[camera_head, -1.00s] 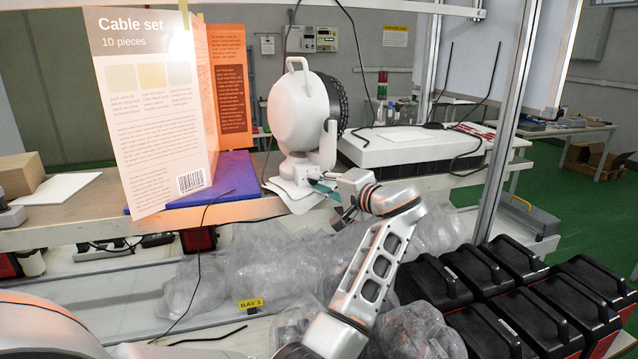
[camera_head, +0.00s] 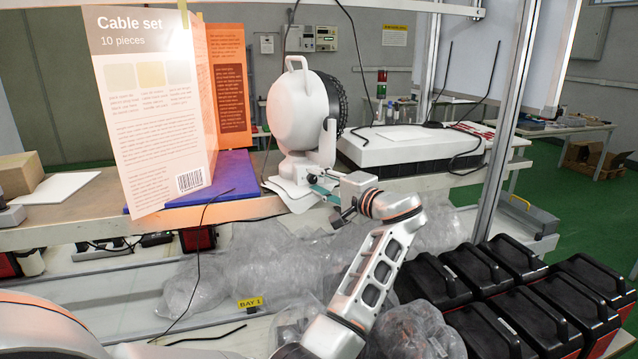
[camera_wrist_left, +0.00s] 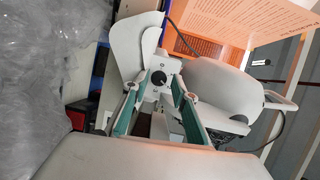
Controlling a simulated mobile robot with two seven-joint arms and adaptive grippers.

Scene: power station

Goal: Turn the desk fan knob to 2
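The desk fan (camera_head: 300,110) is white with a dark round grille facing right in the head view, and stands on the bench. In the left wrist view, its base (camera_wrist_left: 165,66) carries a dark round knob (camera_wrist_left: 159,78). My left gripper (camera_head: 314,181) is at the fan's base. In the left wrist view, the left gripper (camera_wrist_left: 160,80) has its two green-padded fingers apart, with the knob showing between their tips. I cannot tell whether the fingers touch the knob. The knob's setting is too small to read. My right gripper is not in view.
Clear plastic bags (camera_head: 250,265) lie below the bench, with several black cases (camera_head: 510,320) at lower right.

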